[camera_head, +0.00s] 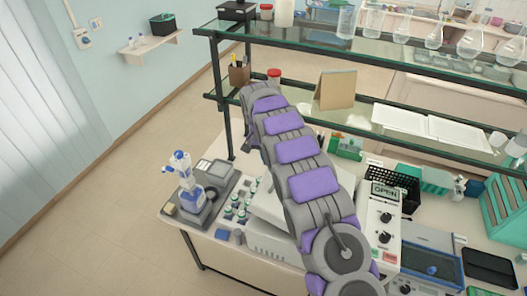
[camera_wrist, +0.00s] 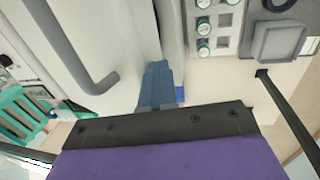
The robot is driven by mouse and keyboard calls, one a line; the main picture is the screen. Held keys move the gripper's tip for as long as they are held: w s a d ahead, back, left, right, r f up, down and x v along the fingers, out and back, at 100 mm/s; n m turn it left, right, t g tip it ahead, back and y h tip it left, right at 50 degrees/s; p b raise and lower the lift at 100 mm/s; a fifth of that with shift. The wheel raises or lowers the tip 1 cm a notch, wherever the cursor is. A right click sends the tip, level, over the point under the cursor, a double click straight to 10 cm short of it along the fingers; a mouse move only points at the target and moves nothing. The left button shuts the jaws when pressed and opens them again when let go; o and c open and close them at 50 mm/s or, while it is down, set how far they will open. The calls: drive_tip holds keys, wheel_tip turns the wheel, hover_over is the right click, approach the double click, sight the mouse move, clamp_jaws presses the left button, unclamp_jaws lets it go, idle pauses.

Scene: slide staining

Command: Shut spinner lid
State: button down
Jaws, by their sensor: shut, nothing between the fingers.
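The spinner is a white box (camera_head: 268,238) on the bench, largely hidden behind my arm in the head view. A pale panel on its upper part looks tilted, but I cannot tell how far the lid is open. In the wrist view a large white surface (camera_wrist: 110,28) with a bent grey handle (camera_wrist: 72,50) fills the upper left, probably the spinner. My gripper (camera_wrist: 157,68) is shut and empty, its blue-grey fingers close to the white surface's right edge; contact cannot be told. In the head view the gripper is hidden behind my arm.
Right is a control box with an OPEN sign (camera_head: 384,190). A glass shelf rack (camera_head: 220,95) stands over the bench's back. The vials (camera_wrist: 203,25) also show in the wrist view.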

wheel_tip(320, 180, down, 10)
drive_tip(key=a+b, duration=0.1)
drive_tip(key=b, duration=0.1)
drive_tip(key=shift+w+b, duration=0.3)
drive_tip(key=shift+w, duration=0.05)
drive_tip(key=shift+a+r, duration=0.15)
drive_tip(key=shift+r, duration=0.05)
